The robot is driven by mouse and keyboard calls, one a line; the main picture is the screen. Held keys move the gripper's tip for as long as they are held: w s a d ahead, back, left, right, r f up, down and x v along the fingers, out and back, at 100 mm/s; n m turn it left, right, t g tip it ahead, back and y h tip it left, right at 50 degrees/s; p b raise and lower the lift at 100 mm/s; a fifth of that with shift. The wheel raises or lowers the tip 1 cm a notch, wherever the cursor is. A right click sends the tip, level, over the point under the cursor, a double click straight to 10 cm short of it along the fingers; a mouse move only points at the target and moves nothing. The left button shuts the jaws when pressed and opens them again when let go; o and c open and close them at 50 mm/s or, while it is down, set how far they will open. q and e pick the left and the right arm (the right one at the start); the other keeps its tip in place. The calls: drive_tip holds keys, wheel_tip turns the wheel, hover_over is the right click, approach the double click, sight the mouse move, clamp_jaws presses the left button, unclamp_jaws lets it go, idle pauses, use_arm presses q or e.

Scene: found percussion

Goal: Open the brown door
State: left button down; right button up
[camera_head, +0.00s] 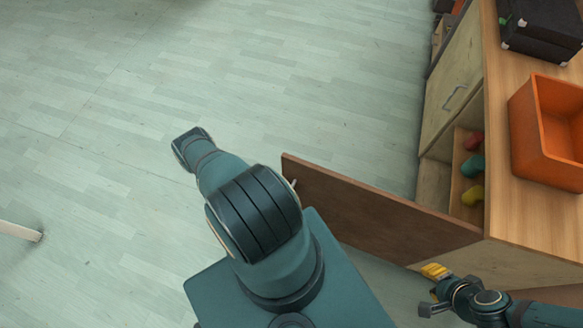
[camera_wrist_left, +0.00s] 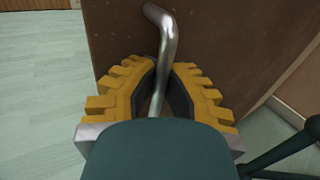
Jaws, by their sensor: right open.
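The brown door (camera_head: 370,208) stands swung out from the cabinet, with its free edge well out over the floor and its other end at the cabinet front. It also fills the back of the left wrist view (camera_wrist_left: 235,45). There, my left gripper (camera_wrist_left: 165,78) has its yellow fingers closed around the metal door handle (camera_wrist_left: 163,35). In the head view my left arm hides that gripper, and only a bit of the handle (camera_head: 294,184) shows. My right gripper (camera_head: 435,272) is open and empty near the cabinet's near corner, apart from the handle.
The cabinet's wooden top (camera_head: 525,215) carries an orange bin (camera_head: 548,165) and a black case (camera_head: 540,28). Red, green and yellow objects (camera_head: 472,167) sit in the open compartment. A lighter front with a handle (camera_head: 453,95) is beyond it.

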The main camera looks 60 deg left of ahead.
use_arm(q)
drive_tip(key=shift+s+a, duration=0.1)
drive_tip(key=shift+a, duration=0.05)
drive_tip(key=c, duration=1)
unclamp_jaws()
drive_tip(key=s, duration=0.4)
drive_tip(key=s+d, duration=0.1)
drive_tip(key=s, duration=0.7)
drive_tip(key=shift+d, duration=0.35)
